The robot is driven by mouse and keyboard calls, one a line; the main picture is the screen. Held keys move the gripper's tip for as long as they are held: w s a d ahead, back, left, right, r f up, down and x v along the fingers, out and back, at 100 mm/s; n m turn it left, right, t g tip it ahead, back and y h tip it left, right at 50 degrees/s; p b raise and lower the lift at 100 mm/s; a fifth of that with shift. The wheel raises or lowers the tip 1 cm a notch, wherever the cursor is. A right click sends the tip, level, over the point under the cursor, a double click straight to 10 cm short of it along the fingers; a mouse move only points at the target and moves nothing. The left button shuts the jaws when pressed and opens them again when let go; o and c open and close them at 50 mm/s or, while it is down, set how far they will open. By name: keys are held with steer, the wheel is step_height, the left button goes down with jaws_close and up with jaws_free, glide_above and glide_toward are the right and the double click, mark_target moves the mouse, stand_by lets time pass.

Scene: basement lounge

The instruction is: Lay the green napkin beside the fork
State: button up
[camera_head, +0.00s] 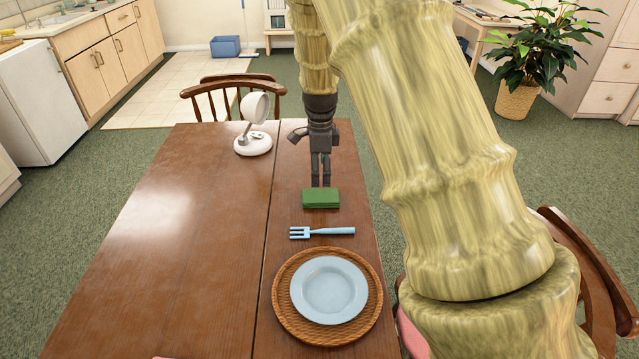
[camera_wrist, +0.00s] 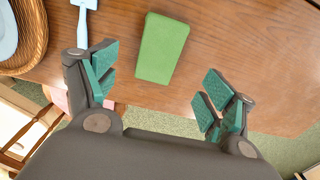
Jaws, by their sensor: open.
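The green napkin (camera_head: 320,198) is a small folded rectangular block lying on the wooden table, just beyond the light blue fork (camera_head: 322,232) in the head view. A gap of bare wood separates the two. The fork lies crosswise, tines to the left. My gripper (camera_head: 320,184) points down at the far side of the napkin. In the wrist view my gripper (camera_wrist: 160,95) is open and empty, its teal pads wide apart. The napkin (camera_wrist: 162,48) shows ahead of the gap between them, and part of the fork (camera_wrist: 82,20) shows at the upper left.
A pale blue plate (camera_head: 329,290) sits on a round woven mat (camera_head: 283,318) on the near side of the fork. A white lamp (camera_head: 253,130) stands at the table's far side. The left half of the table (camera_head: 170,260) is clear. Wooden chairs stand around it.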

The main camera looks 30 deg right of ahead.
steer(key=shift+r, duration=1.7)
